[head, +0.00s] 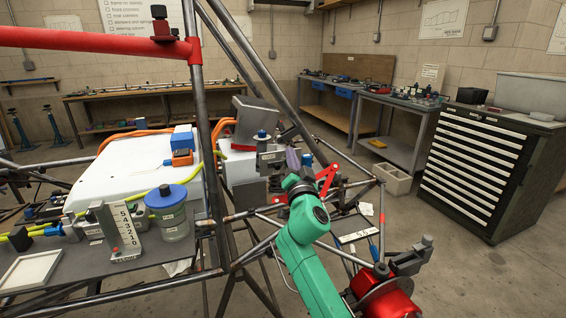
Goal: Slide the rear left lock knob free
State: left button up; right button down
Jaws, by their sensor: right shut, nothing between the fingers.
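My right arm, green, reaches in from the bottom. Its gripper (296,165) is shut and empty, pointing away from me among the grey blocks at the rear of the tube chassis (207,120). The wrist covers much of the gripper. A small blue-topped knob (262,135) on a dark block stands just left of the gripper, and another blue-topped piece (307,159) is close on its right. I cannot tell which is the rear left lock knob, or whether the gripper touches either. My left gripper is not in view.
A red linkage (327,178) sits close to the right of my wrist. Dark frame tubes rise left of the gripper. A white box (150,165), a blue-lidded jar (167,212) and a number scale (120,232) are on the left. Open floor lies right, before the drawer cabinet (480,165).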

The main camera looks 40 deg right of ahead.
aim_at(280, 156)
jog(key=w+f, duration=0.1)
jog(key=a+f+b, duration=0.1)
jog(key=f, duration=0.1)
jog(key=shift+w, duration=0.4)
jog(key=shift+a, duration=0.2)
jog(key=shift+f, duration=0.1)
jog(key=shift+b, duration=0.3)
